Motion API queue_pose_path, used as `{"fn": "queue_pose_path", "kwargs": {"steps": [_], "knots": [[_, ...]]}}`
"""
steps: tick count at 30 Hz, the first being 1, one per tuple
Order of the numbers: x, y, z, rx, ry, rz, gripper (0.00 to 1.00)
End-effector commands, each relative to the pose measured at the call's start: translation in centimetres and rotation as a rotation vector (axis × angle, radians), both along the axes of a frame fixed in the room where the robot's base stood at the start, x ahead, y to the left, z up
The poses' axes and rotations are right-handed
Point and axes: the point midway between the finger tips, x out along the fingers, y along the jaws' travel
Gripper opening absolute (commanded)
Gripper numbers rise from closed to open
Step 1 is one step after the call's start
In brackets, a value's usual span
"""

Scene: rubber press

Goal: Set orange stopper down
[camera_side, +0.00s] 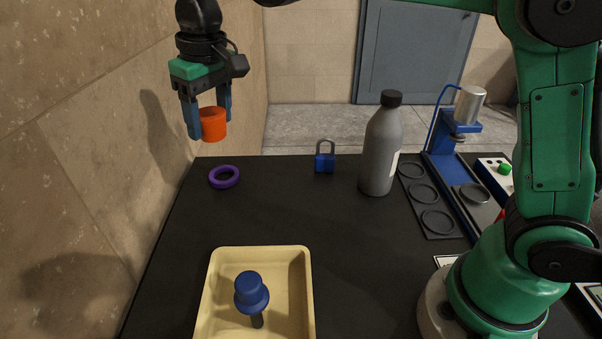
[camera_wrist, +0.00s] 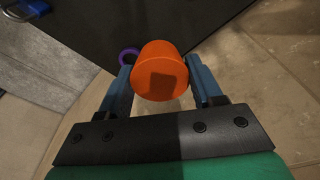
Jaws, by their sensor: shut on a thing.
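The orange stopper (camera_side: 213,124) is a short orange cylinder held between the blue fingers of my gripper (camera_side: 208,117). In the side view it hangs in the air at the upper left, well above the black table's far left corner. In the wrist view the stopper (camera_wrist: 159,70) sits between the two fingertips (camera_wrist: 160,84), with a finger against each side. My gripper is shut on it. The stopper's underside and whatever lies straight below it are hard to judge from these views.
A purple ring (camera_side: 224,176) lies on the black table (camera_side: 290,215) near its far left edge. A cream tray (camera_side: 216,290) holds a blue knobbed part (camera_side: 251,292). A blue padlock (camera_side: 325,160), grey bottle (camera_side: 380,150) and press (camera_side: 447,140) stand farther right. The table's middle is clear.

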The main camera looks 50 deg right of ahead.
Motion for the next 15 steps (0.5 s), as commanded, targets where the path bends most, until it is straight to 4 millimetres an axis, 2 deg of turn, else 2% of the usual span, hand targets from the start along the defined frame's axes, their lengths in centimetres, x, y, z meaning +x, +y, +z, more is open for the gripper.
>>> {"fn": "queue_pose_path", "kwargs": {"steps": [2, 5, 9, 12, 15], "knots": [[0.3, -0.5, 0.6, 0.000, 0.001, 0.002, 0.00], [1.6, -2.7, 1.1, -0.001, 0.003, 0.024, 0.00], [3.9, -7.7, 1.3, 0.000, 0.004, 0.084, 0.00], [4.9, -10.9, 1.3, 0.001, 0.003, 0.127, 0.00], [5.4, -13.2, 1.2, 0.002, 0.000, 0.158, 0.00]]}}
